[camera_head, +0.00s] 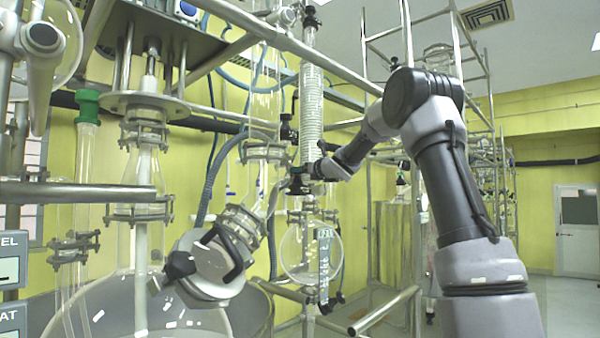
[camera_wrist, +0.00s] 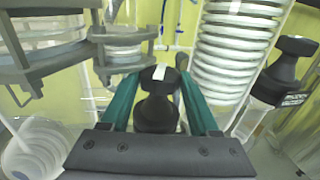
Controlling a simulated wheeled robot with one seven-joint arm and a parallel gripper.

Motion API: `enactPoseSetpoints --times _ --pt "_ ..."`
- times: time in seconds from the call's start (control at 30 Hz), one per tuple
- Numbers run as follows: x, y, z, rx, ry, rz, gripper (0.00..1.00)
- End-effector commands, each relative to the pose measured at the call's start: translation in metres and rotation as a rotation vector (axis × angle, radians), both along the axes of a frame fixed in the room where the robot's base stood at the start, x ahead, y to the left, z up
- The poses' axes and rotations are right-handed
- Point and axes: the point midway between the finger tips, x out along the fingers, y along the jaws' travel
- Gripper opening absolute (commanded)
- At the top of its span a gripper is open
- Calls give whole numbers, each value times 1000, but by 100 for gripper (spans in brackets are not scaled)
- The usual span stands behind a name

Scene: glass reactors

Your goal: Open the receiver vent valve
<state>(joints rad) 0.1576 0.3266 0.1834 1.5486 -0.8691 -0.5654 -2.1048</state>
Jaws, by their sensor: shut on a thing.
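In the wrist view, my gripper (camera_wrist: 161,88) has its two teal fingers on either side of a black valve knob (camera_wrist: 157,112). The fingers are shut on this knob, which has a pale patch at its top. In the head view, my gripper (camera_head: 303,178) is at the glass column, below the coil condenser (camera_head: 311,110) and above a round glass receiver flask (camera_head: 311,255). There the knob is mostly hidden by the gripper and dark fittings. I cannot tell how far the valve is turned.
In the wrist view, a second black knob (camera_wrist: 290,66) is to the right, beside the coil glass (camera_wrist: 232,50). Clamped glass flanges (camera_wrist: 50,55) are close on the left. In the head view, a large glass vessel (camera_head: 140,310) stands at front left, and metal frame tubes (camera_head: 385,310) run below.

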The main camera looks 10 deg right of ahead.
Motion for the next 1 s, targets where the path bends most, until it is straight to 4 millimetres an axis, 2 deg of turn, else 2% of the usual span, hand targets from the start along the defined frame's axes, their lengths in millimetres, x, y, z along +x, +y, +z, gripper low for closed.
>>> enactPoseSetpoints --times 0.7,1.0 --pt "10 -11 -2 -1 0 619 6" --pt "12 -11 -1 -1 -2 787 6"
